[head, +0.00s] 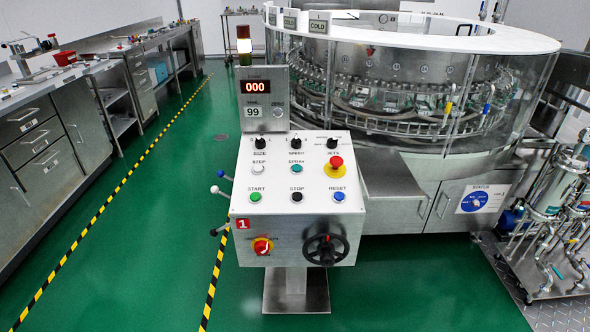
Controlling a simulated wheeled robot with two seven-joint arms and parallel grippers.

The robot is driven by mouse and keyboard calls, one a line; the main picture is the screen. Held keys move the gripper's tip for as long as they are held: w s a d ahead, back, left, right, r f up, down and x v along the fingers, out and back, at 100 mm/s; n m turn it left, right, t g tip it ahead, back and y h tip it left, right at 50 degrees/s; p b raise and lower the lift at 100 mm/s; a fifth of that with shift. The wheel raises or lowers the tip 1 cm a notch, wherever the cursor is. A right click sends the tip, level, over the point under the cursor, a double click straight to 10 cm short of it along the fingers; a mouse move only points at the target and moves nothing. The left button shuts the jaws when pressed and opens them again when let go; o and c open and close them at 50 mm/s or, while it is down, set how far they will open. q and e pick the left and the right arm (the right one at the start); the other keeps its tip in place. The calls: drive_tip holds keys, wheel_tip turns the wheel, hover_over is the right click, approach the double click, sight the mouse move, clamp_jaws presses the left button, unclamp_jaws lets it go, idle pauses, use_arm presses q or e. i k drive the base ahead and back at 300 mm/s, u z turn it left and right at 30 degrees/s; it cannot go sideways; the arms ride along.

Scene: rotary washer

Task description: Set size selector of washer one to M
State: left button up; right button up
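Washer one's control panel (246,180) is a white sloped console on a pedestal, marked with a red "1" plate (243,223) on its front. The size selector (260,143) is a small black knob at the upper left of the panel, above the label "SIZE". Its markings and pointer direction are too small to read surely. A speed knob (296,144) and a jets knob (332,143) sit to its right in the same row. Neither of my grippers is in view.
Below the knobs are push buttons and a red emergency stop (336,161). The front has a red-yellow switch (263,246) and a black handwheel (325,250). Levers (220,191) stick out left. The display (257,87) reads 000. The round washer (440,44) stands behind; green floor is clear in front.

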sight(260, 143)
drive_tip(key=u, duration=0.25)
drive_tip(key=i, duration=1.15)
drive_tip(key=u, duration=0.8)
